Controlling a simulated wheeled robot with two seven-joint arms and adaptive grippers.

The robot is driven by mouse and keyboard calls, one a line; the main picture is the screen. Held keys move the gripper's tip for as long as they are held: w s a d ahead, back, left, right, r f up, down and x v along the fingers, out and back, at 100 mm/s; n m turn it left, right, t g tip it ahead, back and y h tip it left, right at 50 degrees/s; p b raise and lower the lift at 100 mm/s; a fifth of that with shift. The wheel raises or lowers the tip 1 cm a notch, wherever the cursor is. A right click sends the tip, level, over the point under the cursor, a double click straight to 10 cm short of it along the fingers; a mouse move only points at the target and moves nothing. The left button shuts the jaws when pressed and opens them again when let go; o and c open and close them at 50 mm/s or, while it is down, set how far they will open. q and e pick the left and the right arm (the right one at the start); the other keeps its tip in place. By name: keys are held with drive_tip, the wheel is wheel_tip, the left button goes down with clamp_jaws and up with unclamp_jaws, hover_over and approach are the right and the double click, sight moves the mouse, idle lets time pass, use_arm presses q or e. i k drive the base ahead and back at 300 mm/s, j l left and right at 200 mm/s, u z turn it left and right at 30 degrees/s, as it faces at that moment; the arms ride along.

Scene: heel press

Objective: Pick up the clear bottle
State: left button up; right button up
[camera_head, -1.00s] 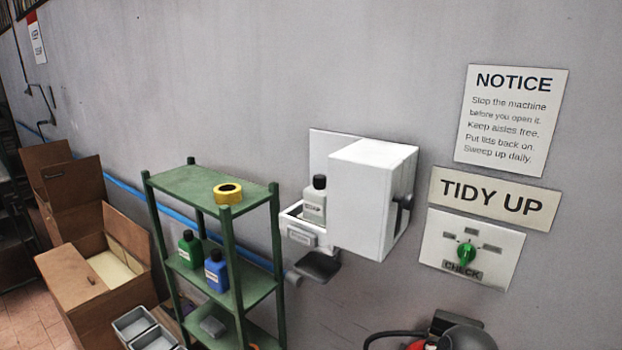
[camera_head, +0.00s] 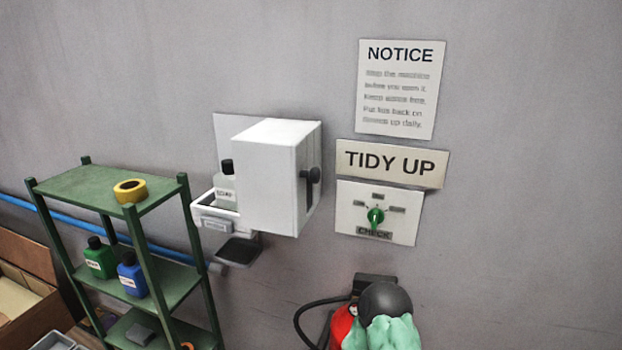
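The clear bottle (camera_head: 226,188) has a black cap and a pale label. It stands upright in a white wall-mounted tray (camera_head: 212,222), partly behind the left side of a white box-shaped cover (camera_head: 270,180). The cover has a dark knob (camera_head: 312,174) on its right side. Neither of my grippers shows in the head view.
A green shelf (camera_head: 60,188) on the left holds a yellow tape roll (camera_head: 130,190), a green bottle (camera_head: 99,258) and a blue bottle (camera_head: 132,275). A dark pedal-like plate (camera_head: 239,250) juts out below the tray. A green-handled dial (camera_head: 375,217) is right of the cover.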

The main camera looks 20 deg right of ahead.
sight(224, 188)
drive_tip(key=j+z, duration=0.25)
drive_tip(key=j, duration=1.05)
drive_tip(key=i, duration=0.05)
